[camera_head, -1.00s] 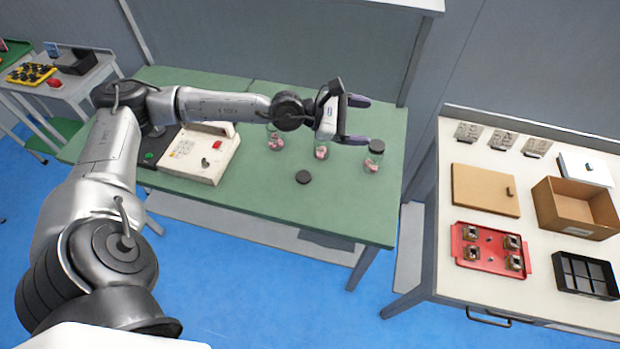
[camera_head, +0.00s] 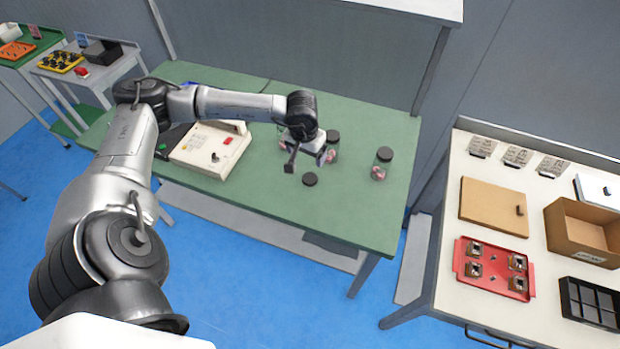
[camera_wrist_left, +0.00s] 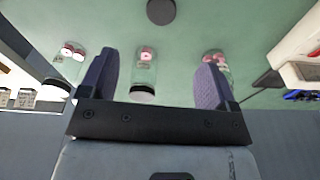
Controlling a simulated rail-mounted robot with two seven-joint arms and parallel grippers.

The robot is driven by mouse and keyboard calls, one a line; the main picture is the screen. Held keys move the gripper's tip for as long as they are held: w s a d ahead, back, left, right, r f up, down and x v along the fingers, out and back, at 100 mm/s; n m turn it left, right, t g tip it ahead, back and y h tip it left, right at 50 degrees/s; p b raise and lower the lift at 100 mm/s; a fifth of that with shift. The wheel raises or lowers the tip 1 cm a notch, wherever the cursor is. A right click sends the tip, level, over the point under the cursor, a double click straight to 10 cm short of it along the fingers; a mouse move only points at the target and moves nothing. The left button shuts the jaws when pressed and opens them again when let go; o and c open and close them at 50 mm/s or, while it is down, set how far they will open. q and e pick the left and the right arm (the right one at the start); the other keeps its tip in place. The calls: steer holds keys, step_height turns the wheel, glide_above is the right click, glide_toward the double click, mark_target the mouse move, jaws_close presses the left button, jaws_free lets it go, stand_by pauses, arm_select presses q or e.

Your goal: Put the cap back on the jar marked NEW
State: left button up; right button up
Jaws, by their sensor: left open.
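A loose black cap (camera_head: 310,179) lies flat on the green bench and also shows at the top of the left wrist view (camera_wrist_left: 161,11). Behind it stand clear jars with pinkish contents: a right jar (camera_head: 380,166) and a middle jar (camera_head: 332,150), both with dark caps. A left jar (camera_head: 283,141) is partly hidden by my arm; in the left wrist view (camera_wrist_left: 218,62) no cap shows on it, but a finger hides part of it. I cannot read any jar's marking. My left gripper (camera_head: 307,160) is open and empty, above the bench near the loose cap.
A cream machine with a red button (camera_head: 213,148) stands left of the jars. The bench (camera_head: 350,215) is clear in front and to the right. A separate white table at right holds a red tray (camera_head: 493,268), a cardboard box (camera_head: 585,232) and a black divided tray (camera_head: 592,303).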

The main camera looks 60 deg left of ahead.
stand_by(0.5)
arm_select(q)
glide_above(310, 178)
steer(key=s, duration=0.1)
steer(key=f, duration=0.5)
steer(key=d+f+b, duration=0.1)
steer(key=f, duration=0.1)
steer(key=shift+f, duration=0.15)
steer(key=shift+w+a+f, duration=0.1)
steer(key=shift+a+f, duration=0.05)
steer(key=shift+f, duration=0.45)
steer(key=shift+f, duration=0.1)
steer(key=shift+w+a+f+b, duration=0.15)
steer(key=shift+a+f, duration=0.05)
steer(key=shift+f, duration=1.05)
steer(key=shift+w+a+f+b, duration=0.15)
steer(key=shift+f, duration=1.1)
steer(key=shift+c, duration=0.5)
steer(key=c, duration=0.9)
